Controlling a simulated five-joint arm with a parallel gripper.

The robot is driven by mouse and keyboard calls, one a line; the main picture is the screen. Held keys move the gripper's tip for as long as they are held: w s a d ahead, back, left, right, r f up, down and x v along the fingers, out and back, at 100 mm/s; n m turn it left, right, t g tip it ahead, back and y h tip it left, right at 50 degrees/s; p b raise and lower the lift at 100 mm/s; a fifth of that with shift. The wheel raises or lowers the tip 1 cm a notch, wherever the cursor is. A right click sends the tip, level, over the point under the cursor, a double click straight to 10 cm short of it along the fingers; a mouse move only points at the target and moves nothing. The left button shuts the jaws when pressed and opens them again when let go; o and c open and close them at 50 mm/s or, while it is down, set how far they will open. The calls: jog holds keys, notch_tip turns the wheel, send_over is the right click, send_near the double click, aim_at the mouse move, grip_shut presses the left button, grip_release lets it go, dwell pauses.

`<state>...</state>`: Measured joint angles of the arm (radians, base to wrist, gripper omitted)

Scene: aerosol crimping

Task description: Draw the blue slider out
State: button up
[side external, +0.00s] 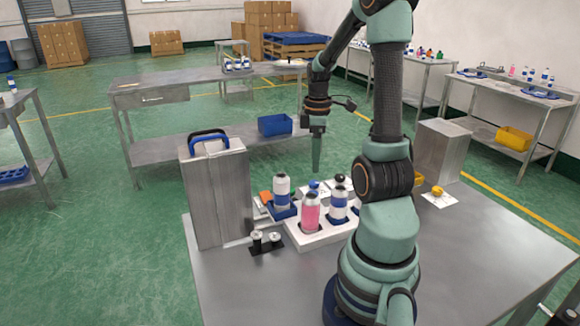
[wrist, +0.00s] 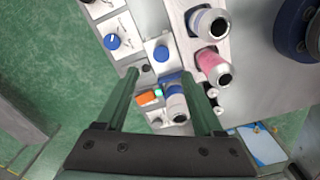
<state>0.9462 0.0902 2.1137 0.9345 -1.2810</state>
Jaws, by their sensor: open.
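A blue block (side external: 284,213), which looks like the blue slider, sits at the left end of the white fixture (side external: 318,237). A white can with a blue band (side external: 282,190) stands at it and hides part of it. In the wrist view the blue block (wrist: 172,79) shows partly behind the can (wrist: 176,103). My gripper (side external: 317,167) hangs above and behind the fixture, pointing down and touching nothing. In the wrist view my gripper (wrist: 162,74) is open and empty, its two fingers on either side of the blue block and can in the picture.
A pink can (side external: 311,212) and another white-and-blue can (side external: 338,205) stand in the fixture. An orange block (wrist: 147,97) lies beside the blue block. A tall grey box with a blue handle (side external: 216,195) stands left. The table front (side external: 260,295) is clear.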

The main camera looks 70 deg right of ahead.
notch_tip(320, 180, up, 2)
jog(key=shift+r, duration=0.1)
dwell(0.4)
jog(key=w+a+r+m+t, duration=0.1)
jog(key=w+a+r+t, duration=0.1)
jog(key=a, duration=0.7)
jog(key=w+a+r+m+t, duration=0.1)
jog(key=w+a+r, duration=0.2)
jog(key=a, duration=0.6)
jog(key=w+a+r+m+t, duration=0.1)
jog(key=w+a+r+t, duration=0.1)
jog(key=a, duration=0.8)
jog(key=shift+w+r+m+t, duration=0.3)
jog(key=shift+w+r+m, duration=0.1)
jog(key=shift+w+r, duration=0.25)
